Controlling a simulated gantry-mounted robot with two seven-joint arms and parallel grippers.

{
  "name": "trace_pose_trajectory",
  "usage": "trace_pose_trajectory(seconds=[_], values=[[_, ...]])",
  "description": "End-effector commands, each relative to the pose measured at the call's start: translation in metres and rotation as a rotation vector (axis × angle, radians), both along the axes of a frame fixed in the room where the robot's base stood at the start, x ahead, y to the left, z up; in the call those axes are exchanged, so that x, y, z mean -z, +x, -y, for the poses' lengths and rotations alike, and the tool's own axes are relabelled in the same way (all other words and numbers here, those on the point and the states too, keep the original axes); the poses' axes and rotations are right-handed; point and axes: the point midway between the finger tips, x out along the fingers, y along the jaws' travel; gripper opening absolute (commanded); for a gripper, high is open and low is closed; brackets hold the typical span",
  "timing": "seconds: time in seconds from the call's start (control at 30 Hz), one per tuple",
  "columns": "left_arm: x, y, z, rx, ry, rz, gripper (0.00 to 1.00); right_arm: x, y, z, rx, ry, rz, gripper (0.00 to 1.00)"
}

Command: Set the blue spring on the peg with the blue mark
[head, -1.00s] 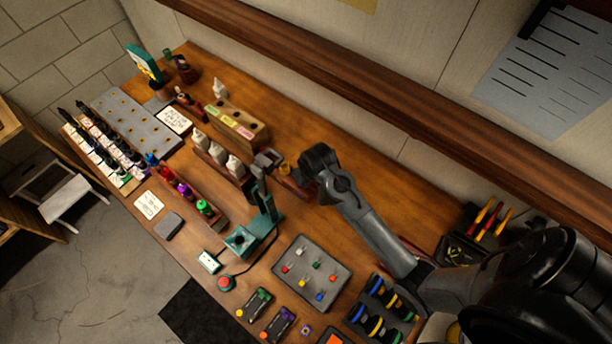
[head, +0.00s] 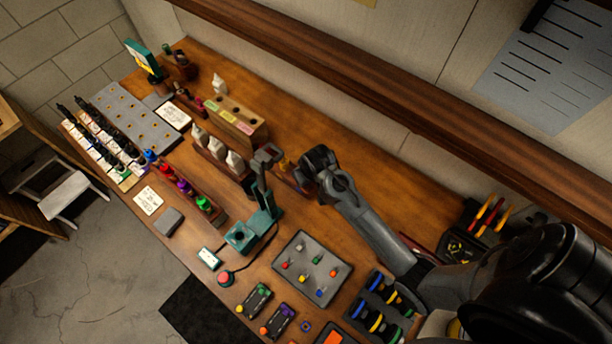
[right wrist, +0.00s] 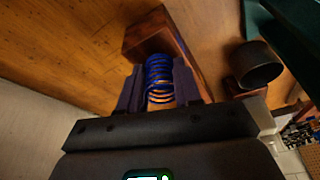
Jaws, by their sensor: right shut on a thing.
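The blue spring (right wrist: 159,80) is upright in the picture between the two dark fingers of my right gripper (right wrist: 158,95) in the right wrist view, and the fingers are shut on it. In the head view my right gripper (head: 303,172) is over the back of the table, beside a small wooden rack; the spring is hidden or too small to tell there. The grey peg board (head: 293,247) lies nearer the front, with several colour-marked pegs. The peg with the blue mark (head: 320,292) is at its front right and looks bare. My left gripper is out of view.
A teal stand (head: 262,222) with a dark ring-like top rises left of the right gripper, close to it. The wooden rack (right wrist: 150,30) is just beyond the spring. A black tray of dampers (head: 372,312) lies right of the peg board. Bottles stand to the left.

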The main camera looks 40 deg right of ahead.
Motion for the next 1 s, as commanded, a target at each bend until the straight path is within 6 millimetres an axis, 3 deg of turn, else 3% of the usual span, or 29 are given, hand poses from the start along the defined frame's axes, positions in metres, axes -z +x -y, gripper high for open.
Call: trace_pose_trajectory(seconds=[0.2, 0.23, 0.43, 0.77, 1.0], values=[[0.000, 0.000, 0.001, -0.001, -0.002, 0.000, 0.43, 0.000, 0.000, 0.000, 0.000, 0.000, 0.000, 0.05], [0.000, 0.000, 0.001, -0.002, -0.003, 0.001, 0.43, 0.000, 0.000, 0.000, 0.000, 0.000, 0.000, 0.35], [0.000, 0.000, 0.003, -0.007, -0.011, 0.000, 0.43, 0.000, 0.000, 0.000, 0.000, 0.000, 0.000, 0.63], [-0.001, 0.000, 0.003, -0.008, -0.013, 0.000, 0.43, -0.002, -0.001, 0.000, 0.000, 0.000, 0.001, 0.63], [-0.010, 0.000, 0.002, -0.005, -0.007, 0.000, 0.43, -0.029, -0.008, -0.002, 0.000, 0.000, 0.002, 0.63]])
